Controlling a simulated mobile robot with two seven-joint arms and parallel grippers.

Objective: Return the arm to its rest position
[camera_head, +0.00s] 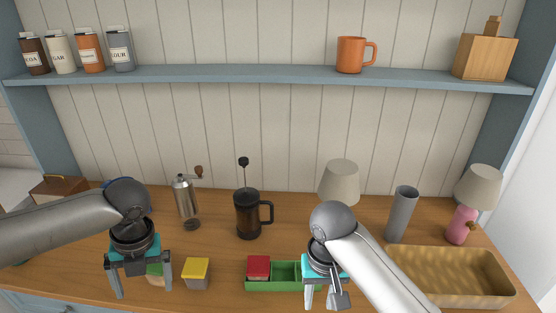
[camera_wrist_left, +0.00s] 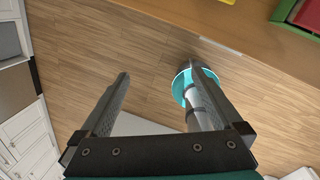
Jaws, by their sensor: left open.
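My left gripper (camera_head: 141,284) is open and empty in the head view, over the front left part of the wooden counter. A small light-coloured item is partly hidden behind it. In the left wrist view the same gripper (camera_wrist_left: 157,82) has its fingers apart, with only wooden floor and parts of my own body visible between and beyond them. My right gripper (camera_head: 323,296) hangs at the front of the counter beside the right end of the green tray (camera_head: 265,288). Its jaw opening is unclear.
A yellow-topped block (camera_head: 195,272) stands right of my left gripper. A red block (camera_head: 258,267) sits in the tray. Behind are a grinder (camera_head: 186,199), a French press (camera_head: 249,215), a grey cylinder (camera_head: 401,214) and lamps. A basket (camera_head: 494,276) is at right.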

